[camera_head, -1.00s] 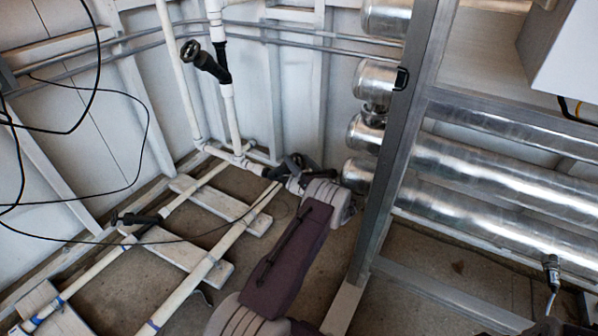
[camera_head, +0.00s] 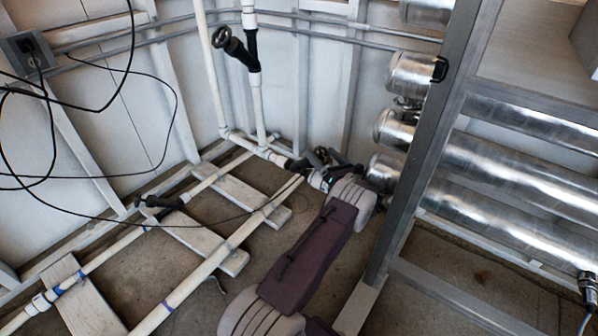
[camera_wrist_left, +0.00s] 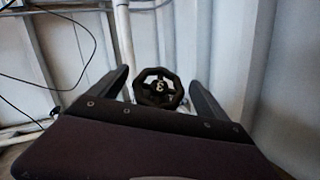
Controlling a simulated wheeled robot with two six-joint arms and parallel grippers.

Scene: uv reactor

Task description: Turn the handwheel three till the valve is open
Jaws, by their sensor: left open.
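Handwheel three (camera_wrist_left: 158,88), black with a pale 3 on its hub, faces the left wrist camera. In the head view a dark wheel shape (camera_head: 321,154) shows beyond the end of my left arm, partly hidden and too small to read. My left gripper (camera_wrist_left: 160,76) is open, with one dark finger on each side of the wheel in the wrist view. I cannot tell whether either finger touches it. In the head view my left gripper (camera_head: 328,166) is small and blends with the dark valve parts. My right gripper is not in view.
Another black handwheel (camera_head: 222,38) is on the upright pipe, and a black valve (camera_head: 158,202) is on the floor pipe. A metal frame post (camera_head: 425,150) and silver cylinders (camera_head: 520,165) stand right of my arm. Black cables (camera_head: 100,176) hang at left.

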